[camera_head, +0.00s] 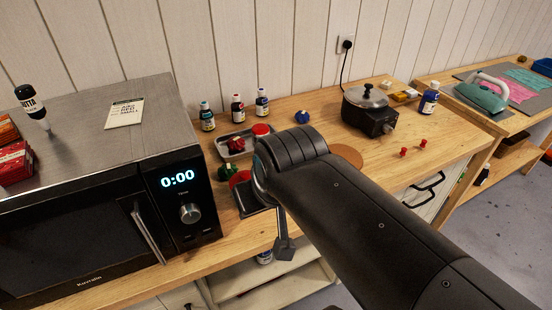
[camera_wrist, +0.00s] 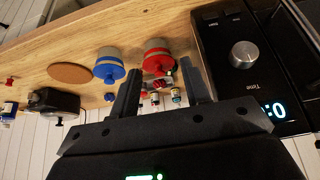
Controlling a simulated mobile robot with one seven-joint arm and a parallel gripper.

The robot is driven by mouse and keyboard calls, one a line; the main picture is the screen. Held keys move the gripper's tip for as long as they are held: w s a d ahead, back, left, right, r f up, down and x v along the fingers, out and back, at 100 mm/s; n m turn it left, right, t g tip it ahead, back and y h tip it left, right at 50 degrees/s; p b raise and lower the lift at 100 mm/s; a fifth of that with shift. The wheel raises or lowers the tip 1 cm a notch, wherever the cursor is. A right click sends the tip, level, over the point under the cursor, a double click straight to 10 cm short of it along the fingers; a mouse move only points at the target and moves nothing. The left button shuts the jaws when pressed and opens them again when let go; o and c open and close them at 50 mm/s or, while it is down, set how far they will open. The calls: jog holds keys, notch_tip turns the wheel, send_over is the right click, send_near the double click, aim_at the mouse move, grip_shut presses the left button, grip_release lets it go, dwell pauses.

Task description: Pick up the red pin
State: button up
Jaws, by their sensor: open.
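Two small red pins stand on the wooden counter in the head view, a nearer-left red pin (camera_head: 403,152) and a farther-right red pin (camera_head: 423,143), right of my arm. In the wrist view a small red pin (camera_wrist: 10,82) shows at the far left edge, well away from my fingers. My gripper (camera_wrist: 160,68) is open, with its two dark fingers apart. Nothing is visibly held; small bottles and red items show beyond the gap. In the head view my arm hides most of the gripper.
A black cooker (camera_head: 368,110) and a blue bottle (camera_head: 429,98) stand behind the pins. A microwave (camera_head: 105,185) stands at left, with a metal tray (camera_head: 235,149) and several bottles beside it. The wrist view shows red (camera_wrist: 157,60) and blue (camera_wrist: 109,68) round-based objects near the fingers.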

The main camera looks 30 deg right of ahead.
jog(key=w+d+m+g, duration=0.2)
jog(key=w+d, duration=0.1)
jog(key=w, duration=0.7)
jog(key=w+d+m+g, duration=0.2)
jog(key=w+d, duration=0.2)
jog(key=w, duration=0.7)
jog(key=w+d+f+m, duration=0.1)
jog(key=w+f, duration=0.1)
jog(key=w+d+f+g, duration=0.1)
jog(key=w+d+f, duration=0.1)
jog(key=w+f, duration=0.1)
jog(key=w+d+f+m, duration=0.1)
jog(key=w+f, duration=0.1)
jog(key=w, duration=0.1)
jog(key=shift+d+f+m+g, duration=0.2)
jog(key=shift+d+m+g, duration=0.05)
jog(key=shift+m+g, duration=0.05)
notch_tip(320, 180, down, 5)
jog(key=shift+r, duration=0.2)
jog(key=f, duration=0.5)
jog(key=shift+s+d+f, duration=0.1)
jog(key=shift+d+f, duration=0.2)
jog(key=shift+f, duration=0.05)
grip_shut()
